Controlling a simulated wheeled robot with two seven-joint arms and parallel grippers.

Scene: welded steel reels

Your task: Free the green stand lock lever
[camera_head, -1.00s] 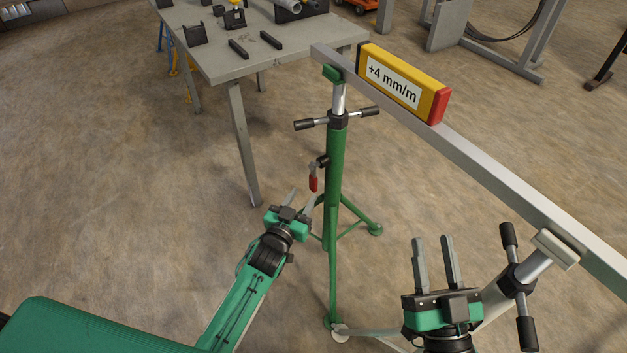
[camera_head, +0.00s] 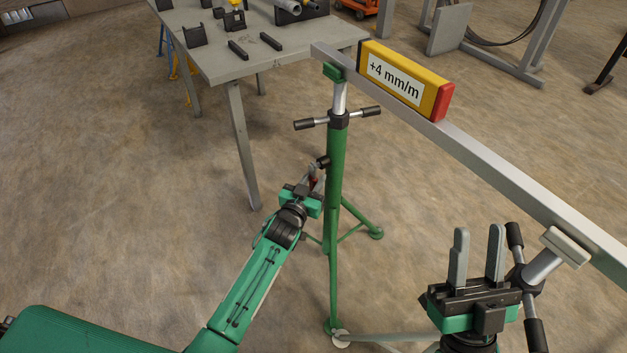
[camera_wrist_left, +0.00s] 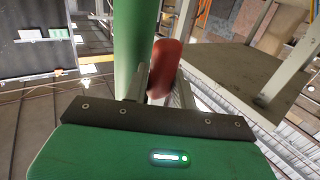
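The green stand (camera_head: 336,180) stands upright on splayed legs, its top under a long grey bar. Its red-handled lock lever (camera_head: 313,182) is on the tube's left side, mostly hidden behind my left gripper (camera_head: 311,180). In the left wrist view, the red lever handle (camera_wrist_left: 163,68) lies between the two fingers of my left gripper (camera_wrist_left: 162,88), beside the green tube (camera_wrist_left: 134,45). These fingers look open; I cannot tell whether either touches the handle. My right gripper (camera_head: 478,245) is open and empty, fingers up, left of the second stand's black T-handle (camera_head: 525,280).
The grey bar (camera_head: 480,160) runs diagonally across both stands. A yellow level (camera_head: 403,80) on it reads +4 mm/m. A grey table (camera_head: 225,65) with black parts stands behind left.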

